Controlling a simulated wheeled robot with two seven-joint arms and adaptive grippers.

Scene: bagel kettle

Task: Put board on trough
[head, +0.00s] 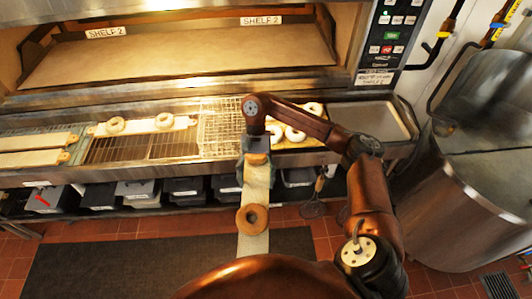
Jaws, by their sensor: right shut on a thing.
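My right gripper (256,174) is shut on a long pale board (257,190) in front of the trough. The board points toward me, its lower end cut off by my own body. A brown bagel (252,218) lies on its middle, and a second bagel (257,159) shows partly under the gripper. The metal trough (130,151) runs along the front of the oven, with a rack in its open section. Other pale boards lie across its left part, one (150,126) carrying two bagels. My left gripper is out of view.
A wire basket (220,125) stands in the trough, left of my right wrist. Several bagels (295,134) lie to its right, beside an empty metal basin (370,122). Dark bins (185,188) sit below. A large steel kettle (465,170) stands at right.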

